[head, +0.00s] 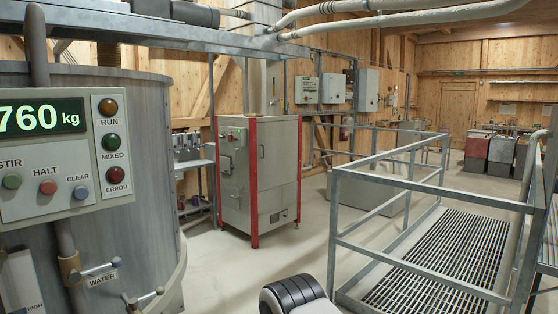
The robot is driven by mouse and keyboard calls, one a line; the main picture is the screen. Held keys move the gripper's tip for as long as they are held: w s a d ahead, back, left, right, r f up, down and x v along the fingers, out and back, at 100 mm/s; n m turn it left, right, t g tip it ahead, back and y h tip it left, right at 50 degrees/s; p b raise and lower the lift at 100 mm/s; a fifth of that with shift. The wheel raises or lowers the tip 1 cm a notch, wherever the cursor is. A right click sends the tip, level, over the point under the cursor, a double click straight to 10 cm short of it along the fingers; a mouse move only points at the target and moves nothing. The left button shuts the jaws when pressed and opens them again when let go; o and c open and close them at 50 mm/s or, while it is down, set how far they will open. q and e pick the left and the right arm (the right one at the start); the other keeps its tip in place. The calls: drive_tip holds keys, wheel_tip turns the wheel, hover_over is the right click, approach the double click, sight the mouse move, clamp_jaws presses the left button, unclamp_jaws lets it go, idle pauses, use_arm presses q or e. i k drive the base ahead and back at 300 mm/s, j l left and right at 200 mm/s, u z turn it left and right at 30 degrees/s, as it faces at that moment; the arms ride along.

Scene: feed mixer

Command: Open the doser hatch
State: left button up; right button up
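A grey cabinet with red corner posts (273,167) stands on the floor in the middle distance of the head view. Small fittings like handles or latches (226,162) show on its left face, and no panel on it stands visibly open. No label marks it as the doser, so I cannot tell whether the hatch is on it. Neither of my grippers can be made out in the view. A dark ribbed part with a pale body shows at the bottom edge, and I cannot tell what it is.
A large grey mixer tank (140,190) fills the left, with a control panel (60,155) reading 760 kg. Galvanised railings (385,190) and a floor grating (425,262) occupy the right. Bare concrete floor (225,275) lies between tank and railing. Metal boxes stand far right.

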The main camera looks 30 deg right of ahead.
sight(277, 141)
drive_tip(key=i+l+z, duration=0.35)
drive_tip(key=i+l, duration=0.25)
drive_tip(key=i, duration=0.4)
drive_tip(key=i+l+z, duration=0.3)
drive_tip(key=i, duration=0.75)
drive_tip(key=i+z, duration=0.35)
drive_tip(key=i, duration=0.7)
drive_tip(key=l, duration=0.1)
